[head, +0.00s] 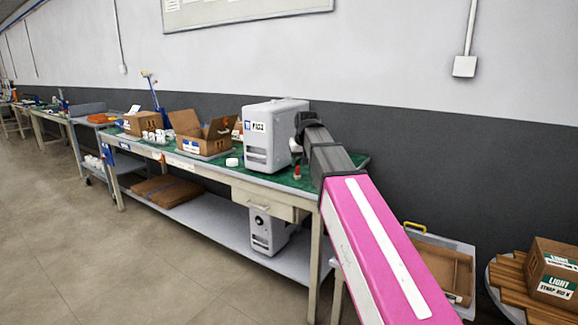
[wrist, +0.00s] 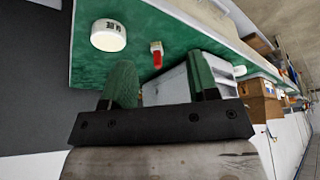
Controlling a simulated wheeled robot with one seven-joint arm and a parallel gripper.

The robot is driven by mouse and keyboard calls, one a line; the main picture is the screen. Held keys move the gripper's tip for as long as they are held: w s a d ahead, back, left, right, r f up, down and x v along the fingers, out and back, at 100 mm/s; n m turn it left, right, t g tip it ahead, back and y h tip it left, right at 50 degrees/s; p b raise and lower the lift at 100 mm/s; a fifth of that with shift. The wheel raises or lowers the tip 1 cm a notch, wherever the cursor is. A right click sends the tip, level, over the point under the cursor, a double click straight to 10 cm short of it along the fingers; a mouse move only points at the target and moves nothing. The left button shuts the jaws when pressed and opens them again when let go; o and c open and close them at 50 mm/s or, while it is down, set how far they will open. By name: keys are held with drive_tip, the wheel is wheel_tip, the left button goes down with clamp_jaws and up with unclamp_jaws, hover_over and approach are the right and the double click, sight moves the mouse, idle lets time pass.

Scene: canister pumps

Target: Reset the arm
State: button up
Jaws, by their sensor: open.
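My arm (head: 375,245) reaches from the lower right of the head view over the right end of the green-topped bench (head: 345,164). My gripper (wrist: 164,75) shows its two fingers apart in the wrist view, with nothing seen held between them. In the head view its fingertips are hard to make out beside the white machine (head: 268,140). In the wrist view part of a white box-shaped body (wrist: 180,82) shows behind the fingers. A small red-and-white piece (wrist: 156,53) and a round white cap (wrist: 108,36) are on the green top, apart from the fingers.
Open cardboard boxes (head: 200,140) and a white disc (head: 232,162) stand left of the machine. A second white machine (head: 268,232) is on the lower shelf. A tray with a yellow handle (head: 440,262) and a carton (head: 553,270) are at right. The floor at left is clear.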

drive_tip(key=s+d+f+g, duration=0.1)
drive_tip(key=s+d+f, duration=0.3)
drive_tip(key=s+f, duration=0.4)
drive_tip(key=s+d+f+m+g, duration=0.1)
drive_tip(key=s+d+f, duration=0.4)
drive_tip(key=f, duration=1.2)
drive_tip(key=s+d+f+m+g, duration=0.1)
drive_tip(key=s+d+f, duration=0.4)
drive_tip(key=s+f, duration=0.5)
wheel_tip(320, 180, down, 3)
drive_tip(key=shift+s+g+h, duration=0.35)
drive_tip(key=shift+g+h, duration=0.05)
drive_tip(key=shift+g, duration=0.2)
drive_tip(key=shift+d, duration=0.1)
